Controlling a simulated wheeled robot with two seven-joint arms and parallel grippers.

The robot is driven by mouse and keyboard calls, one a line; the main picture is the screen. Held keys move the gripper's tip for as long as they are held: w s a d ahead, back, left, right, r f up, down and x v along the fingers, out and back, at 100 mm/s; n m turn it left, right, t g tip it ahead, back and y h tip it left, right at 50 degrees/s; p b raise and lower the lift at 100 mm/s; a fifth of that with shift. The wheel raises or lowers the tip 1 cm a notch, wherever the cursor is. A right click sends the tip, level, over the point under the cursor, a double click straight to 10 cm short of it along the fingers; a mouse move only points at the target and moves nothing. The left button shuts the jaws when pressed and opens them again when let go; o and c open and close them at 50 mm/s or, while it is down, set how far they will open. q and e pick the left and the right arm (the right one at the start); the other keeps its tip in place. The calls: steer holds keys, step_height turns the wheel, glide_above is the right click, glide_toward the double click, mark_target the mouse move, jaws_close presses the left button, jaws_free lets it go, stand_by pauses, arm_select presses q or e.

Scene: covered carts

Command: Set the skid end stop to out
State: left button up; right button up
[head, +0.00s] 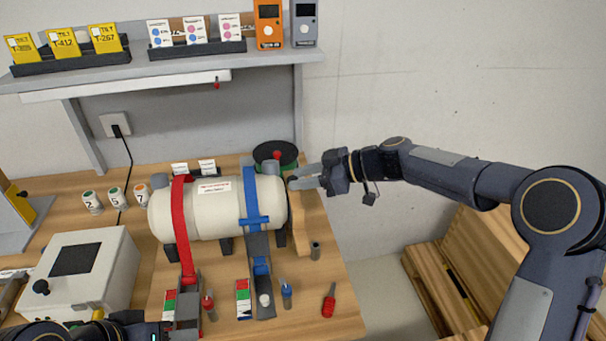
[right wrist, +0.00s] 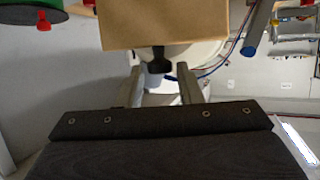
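A white tank (head: 215,207) lies on its side on the skid, strapped down by a red strap (head: 180,220) and a blue strap (head: 251,195). A light wooden board (head: 299,228), which looks like the end stop, stands by the tank's right end. In the right wrist view a wooden block (right wrist: 165,22) fills the top middle, with a dark knob (right wrist: 160,64) below it. My right gripper (head: 296,178) is open at the tank's right end, near the board's top. Its fingers (right wrist: 161,84) are apart with the knob showing between them; contact cannot be told. My left arm shows at the bottom left; its fingers are unclear.
A grey control box (head: 98,270) stands at the left. Red (head: 328,302) and blue (head: 287,293) handled tools stand along the front. A green and black reel (head: 276,154) is behind the tank. A shelf (head: 185,63) overhangs the back. Wooden crates (head: 450,270) stand at right.

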steer(key=shift+a+f, duration=0.1)
jaws_close()
steer(key=d+b, duration=0.2)
steer(key=w+d+b, duration=0.1)
steer(key=d+b, duration=0.2)
steer(key=shift+d, duration=0.1)
stand_by(0.3)
jaws_free()
